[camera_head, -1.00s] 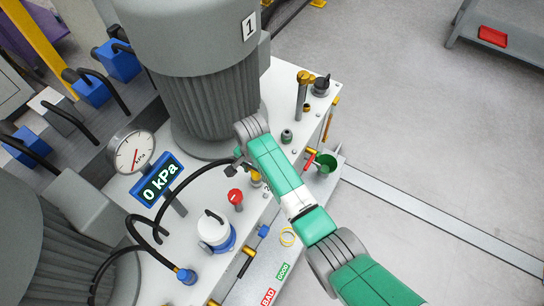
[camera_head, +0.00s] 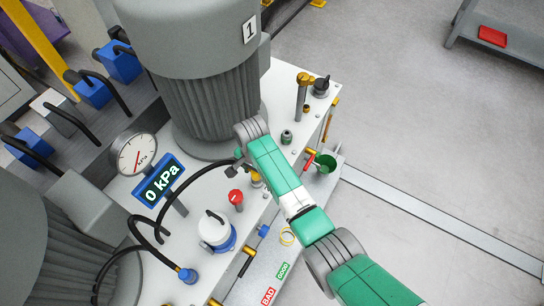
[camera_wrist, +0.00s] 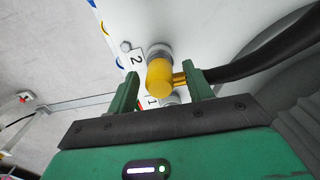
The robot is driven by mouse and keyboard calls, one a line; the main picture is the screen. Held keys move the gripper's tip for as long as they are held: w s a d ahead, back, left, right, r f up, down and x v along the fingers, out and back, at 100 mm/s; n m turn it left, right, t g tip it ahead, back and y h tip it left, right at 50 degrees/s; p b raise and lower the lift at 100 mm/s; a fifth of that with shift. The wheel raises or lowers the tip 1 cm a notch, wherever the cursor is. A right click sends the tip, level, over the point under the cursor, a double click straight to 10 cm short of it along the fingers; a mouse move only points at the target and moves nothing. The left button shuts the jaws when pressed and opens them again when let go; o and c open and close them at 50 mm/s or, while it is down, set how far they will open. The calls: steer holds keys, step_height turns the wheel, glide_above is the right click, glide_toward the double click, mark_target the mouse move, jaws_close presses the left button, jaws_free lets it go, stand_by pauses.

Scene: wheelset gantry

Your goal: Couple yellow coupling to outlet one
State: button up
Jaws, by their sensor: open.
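The yellow coupling (camera_wrist: 160,78) is a short cylinder with a side stem leading to a thick black hose (camera_wrist: 260,60). In the wrist view its far end meets a grey round fitting (camera_wrist: 158,50) beside a label "2" (camera_wrist: 136,62). I cannot tell whether it is locked there. Another grey fitting (camera_wrist: 172,99), partly hidden, stands by a label "1" (camera_wrist: 152,102). My gripper (camera_wrist: 160,88) is open, with one finger on each side of the coupling and a gap at the left finger. In the head view the yellow coupling (camera_head: 255,179) is partly hidden by my arm.
A gauge display (camera_head: 161,182) reads 0 kPa. A red-topped valve (camera_head: 236,197), a white and blue canister (camera_head: 215,230) and a green cup (camera_head: 326,163) stand near my arm. A large grey motor (camera_head: 205,90) rises behind. Open floor lies to the right.

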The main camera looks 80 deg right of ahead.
jaws_close()
steer(key=shift+r+p, duration=3.05)
steer(key=shift+p, duration=0.2)
steer(key=shift+a, duration=0.1)
